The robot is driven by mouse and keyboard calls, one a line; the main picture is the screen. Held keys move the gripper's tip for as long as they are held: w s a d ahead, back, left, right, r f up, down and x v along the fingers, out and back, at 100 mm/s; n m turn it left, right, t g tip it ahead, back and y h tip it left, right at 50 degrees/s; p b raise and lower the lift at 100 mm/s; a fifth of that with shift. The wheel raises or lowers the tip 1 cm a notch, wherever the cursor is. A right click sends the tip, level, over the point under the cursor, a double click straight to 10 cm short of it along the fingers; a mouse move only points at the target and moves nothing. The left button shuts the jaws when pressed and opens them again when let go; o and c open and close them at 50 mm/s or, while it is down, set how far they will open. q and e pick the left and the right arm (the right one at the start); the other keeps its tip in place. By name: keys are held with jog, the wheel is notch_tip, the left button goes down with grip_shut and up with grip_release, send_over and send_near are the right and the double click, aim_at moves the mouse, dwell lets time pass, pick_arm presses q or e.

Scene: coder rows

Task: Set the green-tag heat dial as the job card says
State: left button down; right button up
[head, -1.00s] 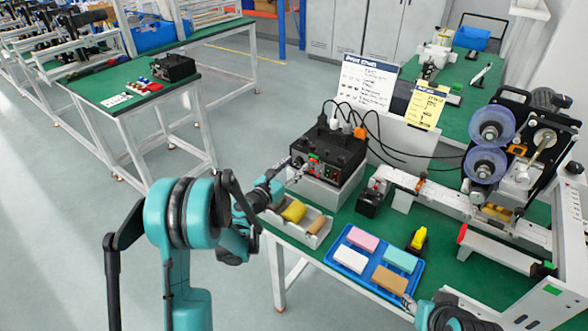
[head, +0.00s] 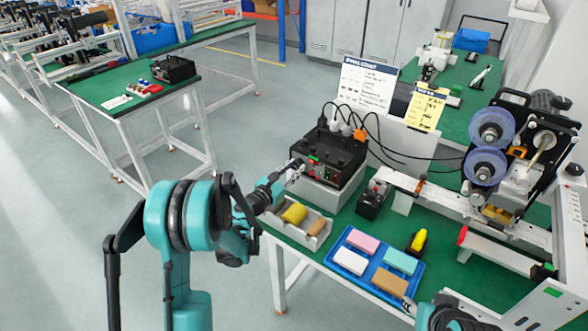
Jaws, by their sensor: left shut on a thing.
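The black control box (head: 338,150) stands on a light grey block at the left end of the green bench. Its front panel carries a small green tag (head: 314,159) and a red part; the dials are too small to read. My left gripper (head: 297,166) reaches the left of this panel and is shut on a small part there, likely the heat dial, which it mostly hides. A yellow card (head: 425,107) and a white sheet (head: 367,86) stand behind the box; their writing is too small to read. My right gripper (head: 408,306) shows only partly at the bottom, its jaws unclear.
A grey tray (head: 318,240) with a yellow roll stands below the box. A blue tray (head: 347,271) holds several coloured blocks. A small black box (head: 371,203) and the reel machine (head: 490,150) stand to the right. Black cables rise behind the control box.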

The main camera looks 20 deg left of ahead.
pick_arm(q)
jog(key=m, duration=1)
jog(key=shift+m, duration=0.4)
jog(key=m, duration=0.3)
jog(key=shift+m, duration=0.3)
jog(key=m, duration=0.4)
jog(key=shift+r, duration=0.1)
jog(key=shift+m, duration=2)
jog(key=c, duration=1.3)
grip_release()
